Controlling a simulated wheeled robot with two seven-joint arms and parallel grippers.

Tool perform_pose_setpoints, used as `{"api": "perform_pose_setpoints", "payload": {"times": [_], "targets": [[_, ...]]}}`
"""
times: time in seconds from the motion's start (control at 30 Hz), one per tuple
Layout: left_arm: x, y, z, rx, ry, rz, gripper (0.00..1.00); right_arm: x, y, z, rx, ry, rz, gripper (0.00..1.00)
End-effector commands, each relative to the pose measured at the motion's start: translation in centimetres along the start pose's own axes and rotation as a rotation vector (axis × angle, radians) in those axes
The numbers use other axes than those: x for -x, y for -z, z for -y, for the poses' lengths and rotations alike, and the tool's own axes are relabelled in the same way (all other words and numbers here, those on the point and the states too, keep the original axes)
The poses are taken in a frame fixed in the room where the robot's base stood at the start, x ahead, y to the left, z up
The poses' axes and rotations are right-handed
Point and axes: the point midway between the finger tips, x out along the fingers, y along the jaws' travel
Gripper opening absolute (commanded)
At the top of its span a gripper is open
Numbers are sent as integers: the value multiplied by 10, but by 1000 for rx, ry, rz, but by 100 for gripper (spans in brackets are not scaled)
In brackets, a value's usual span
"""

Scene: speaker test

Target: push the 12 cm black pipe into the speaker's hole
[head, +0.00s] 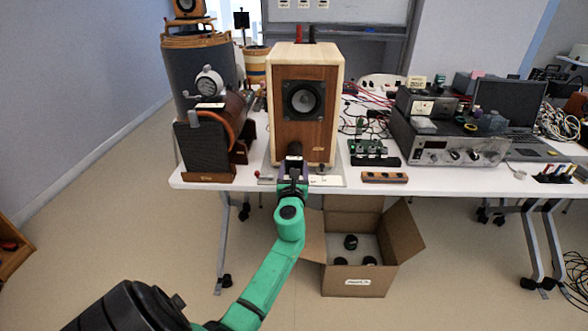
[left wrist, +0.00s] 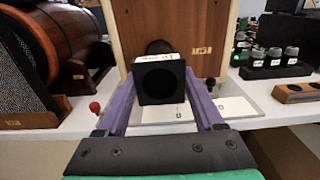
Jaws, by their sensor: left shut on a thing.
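The speaker (head: 334,110) stands upright on the white table, with a pale cabinet, brown wood front and a round driver. My left gripper (head: 292,172) is in front of its lower front. In the left wrist view its purple fingers (left wrist: 160,95) are shut on the black pipe (left wrist: 160,82), whose square near end has a dark round opening and a white label on top. A dark round shape (left wrist: 158,47) shows just behind the pipe, against the wood. The hole's edge is mostly hidden, so I cannot tell how far the pipe reaches into it. My right gripper is not in view.
A dark speaker and a brown drum-shaped cabinet (left wrist: 70,40) stand close on the left. A small wooden block (head: 385,177), a green circuit board (head: 373,153) and a grey instrument (head: 455,150) are on the right. An open cardboard box (head: 355,282) with black round pieces sits on the floor below.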

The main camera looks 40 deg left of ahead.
Motion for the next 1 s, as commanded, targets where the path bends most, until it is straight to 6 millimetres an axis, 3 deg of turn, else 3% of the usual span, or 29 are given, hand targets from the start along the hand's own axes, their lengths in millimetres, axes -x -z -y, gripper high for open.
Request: {"api": "perform_pose_setpoints", "payload": {"times": [1.0], "targets": [[-25, -1, 0, 1, 0, 2, 2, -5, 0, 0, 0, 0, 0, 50]]}}
